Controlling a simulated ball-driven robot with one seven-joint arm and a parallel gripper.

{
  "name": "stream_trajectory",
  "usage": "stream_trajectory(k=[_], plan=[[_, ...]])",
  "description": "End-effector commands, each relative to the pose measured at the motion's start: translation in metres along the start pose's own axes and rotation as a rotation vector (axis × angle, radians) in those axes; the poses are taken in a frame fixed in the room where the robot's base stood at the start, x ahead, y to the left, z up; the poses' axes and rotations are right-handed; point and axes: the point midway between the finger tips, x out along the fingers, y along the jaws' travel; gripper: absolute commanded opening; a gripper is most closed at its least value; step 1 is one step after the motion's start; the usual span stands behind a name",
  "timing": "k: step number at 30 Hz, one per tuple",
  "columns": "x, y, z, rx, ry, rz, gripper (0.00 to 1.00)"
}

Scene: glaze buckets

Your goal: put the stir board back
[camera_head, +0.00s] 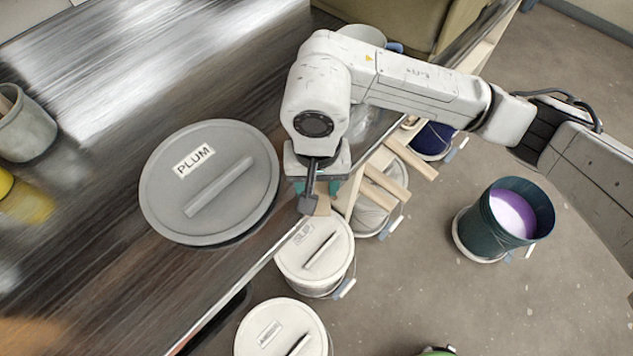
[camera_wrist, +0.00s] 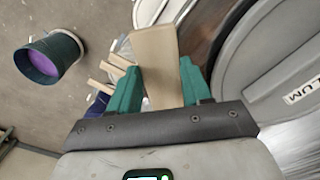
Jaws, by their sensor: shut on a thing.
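My gripper (camera_head: 317,186) is shut on a stir board, a flat tan wooden board, and hangs just past the table's front edge. In the wrist view the board (camera_wrist: 157,50) sits between the teal fingers of my gripper (camera_wrist: 160,80) and points away from the palm. In the head view only a small piece of it (camera_head: 322,205) shows below the wrist. To the right of my gripper, several more wooden boards (camera_head: 388,183) stick out beside the table edge; they also show in the wrist view (camera_wrist: 118,66). What supports them is mostly hidden by my arm.
A grey lid labelled PLUM (camera_head: 225,205) lies on the dark table left of my gripper. Lidded white buckets (camera_head: 325,240) (camera_head: 270,325) stand below the edge. A dark open bucket of purple glaze (camera_head: 490,220) stands on the floor at right, with clear floor around it.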

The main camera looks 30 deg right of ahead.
Motion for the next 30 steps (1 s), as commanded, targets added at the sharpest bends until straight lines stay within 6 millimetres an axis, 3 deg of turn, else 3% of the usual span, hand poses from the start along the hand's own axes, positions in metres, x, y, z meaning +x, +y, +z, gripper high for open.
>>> stream_trajectory(k=[10, 18, 19, 27, 30], plan=[[0.039, 0.0, 0.0, 0.004, -0.003, -0.002, 0.06], [0.046, 0.0, 0.0, 0.001, 0.0, 0.0, 0.06], [0.046, 0.0, 0.0, 0.001, -0.001, 0.0, 0.49], [0.046, 0.0, 0.0, 0.001, 0.0, 0.0, 0.74], [0.046, 0.0, 0.0, 0.001, 0.0, 0.0, 0.74]])
